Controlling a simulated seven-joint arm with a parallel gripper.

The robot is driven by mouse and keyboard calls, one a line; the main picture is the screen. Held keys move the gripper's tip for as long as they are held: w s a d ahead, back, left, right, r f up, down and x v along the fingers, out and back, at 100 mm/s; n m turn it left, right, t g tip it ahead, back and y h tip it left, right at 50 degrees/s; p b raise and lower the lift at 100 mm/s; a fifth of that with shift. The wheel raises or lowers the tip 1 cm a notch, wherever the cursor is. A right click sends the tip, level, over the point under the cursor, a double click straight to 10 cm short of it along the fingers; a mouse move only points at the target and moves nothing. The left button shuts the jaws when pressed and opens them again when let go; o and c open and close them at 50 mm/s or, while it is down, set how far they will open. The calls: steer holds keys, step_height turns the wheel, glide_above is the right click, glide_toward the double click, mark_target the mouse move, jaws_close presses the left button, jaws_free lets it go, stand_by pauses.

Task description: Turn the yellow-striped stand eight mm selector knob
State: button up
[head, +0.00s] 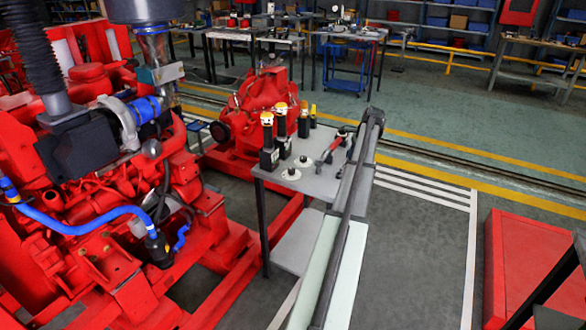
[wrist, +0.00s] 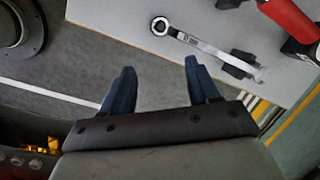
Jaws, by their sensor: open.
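Several dark upright stands with pale and yellow tops stand on a grey table (head: 325,187) in the head view. The front left one (head: 267,143) and its neighbour (head: 282,132) have dark posts on black blocks. A smaller yellow-topped piece (head: 313,116) stands behind. The stripes, and which stand carries the eight mm selector knob, are too small to tell. In the wrist view my gripper (wrist: 158,72) is open and empty, its dark blue fingers apart near the table edge. No stand or knob shows there. In the head view my fingers cannot be made out.
A ring spanner (wrist: 200,42) and a red-handled tool (wrist: 290,18) lie on the table. Two discs with dark knobs (head: 291,174) sit near its front left edge. A red pumpset (head: 85,190) fills the left. Open floor (head: 415,250) lies right, before a red cabinet (head: 530,265).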

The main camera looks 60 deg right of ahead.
mark_target(292, 169)
steer(key=w+a+r+y, duration=0.1)
steer(key=w+a+r, duration=0.2)
steer(key=w, duration=0.6)
steer(key=w+a+r+y, duration=0.2)
steer(key=w+a+r, duration=0.1)
steer(key=w, duration=0.6)
steer(key=shift+m+t, duration=0.4)
steer(key=x, duration=1.3)
steer(key=shift+w+d+f, duration=0.25)
steer(key=shift+w+f, duration=0.05)
steer(key=shift+w, duration=0.05)
steer(key=c, duration=1)
steer(key=shift+c, duration=0.2)
